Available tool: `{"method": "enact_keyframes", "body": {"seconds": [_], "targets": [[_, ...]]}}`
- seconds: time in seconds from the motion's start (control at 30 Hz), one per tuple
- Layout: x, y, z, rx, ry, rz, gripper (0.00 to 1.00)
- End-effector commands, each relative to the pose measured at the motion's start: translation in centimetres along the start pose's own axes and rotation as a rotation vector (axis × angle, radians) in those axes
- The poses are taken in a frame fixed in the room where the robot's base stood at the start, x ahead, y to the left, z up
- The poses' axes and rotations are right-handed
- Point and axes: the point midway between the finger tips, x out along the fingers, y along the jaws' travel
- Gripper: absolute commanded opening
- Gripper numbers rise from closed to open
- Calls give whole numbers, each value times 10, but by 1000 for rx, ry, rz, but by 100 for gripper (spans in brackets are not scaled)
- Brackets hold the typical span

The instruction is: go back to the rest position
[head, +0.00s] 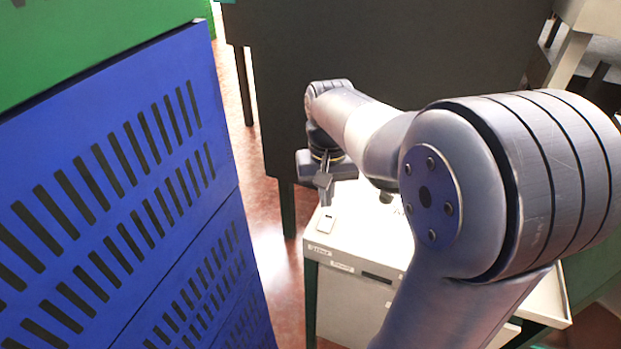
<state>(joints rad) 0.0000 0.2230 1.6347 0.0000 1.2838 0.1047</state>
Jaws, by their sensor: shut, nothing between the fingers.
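My gripper (323,183) shows in the head view near the middle, at the far end of my arm. It points down and is shut, with nothing held. It hangs above the left edge of a white box-like unit (345,295); the gap between them is hard to judge. My arm reaches from the lower right toward the back and covers much of this unit's top. No orange shows in the view.
Blue slotted crates (120,190) stand stacked on the left, with a green one (85,45) on top. A large dark panel (400,50) rises behind my arm. Reddish floor (272,245) shows in a narrow strip between the crates and the white unit.

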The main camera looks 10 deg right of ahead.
Motion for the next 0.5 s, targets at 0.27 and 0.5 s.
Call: {"method": "enact_keyframes", "body": {"seconds": [0.27, 0.5], "targets": [[16, 0, 0, 0, 0, 0, 0], [41, 0, 0, 0, -1, 0, 0]]}}
